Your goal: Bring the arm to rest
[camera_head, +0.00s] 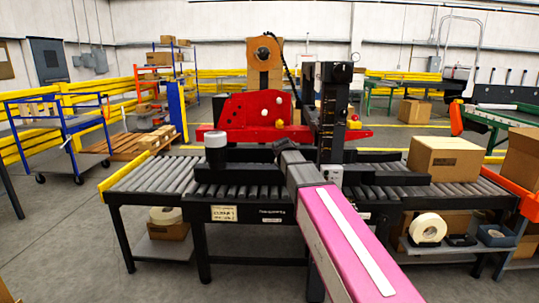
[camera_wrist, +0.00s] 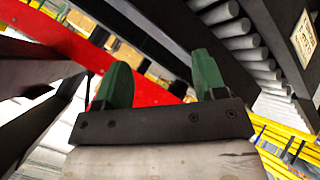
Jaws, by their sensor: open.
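My gripper (camera_wrist: 162,62) shows in the wrist view with two green fingers spread apart. It is open, with nothing held between the fingers. A red panel and dark frame parts of the machine lie beyond the fingers, with grey rollers to the right. In the head view my pink arm reaches from the bottom right over the roller conveyor (camera_head: 150,176). The fingers cannot be made out in that view. A red machine part (camera_head: 255,112) stands behind the arm, next to a black upright column (camera_head: 332,110).
A cardboard box (camera_head: 445,158) sits on the conveyor's right part. A tape roll (camera_head: 428,229) and blue bin (camera_head: 495,235) lie on a shelf below. A blue cart (camera_head: 62,130) and pallet (camera_head: 130,143) stand at left. The floor at front left is clear.

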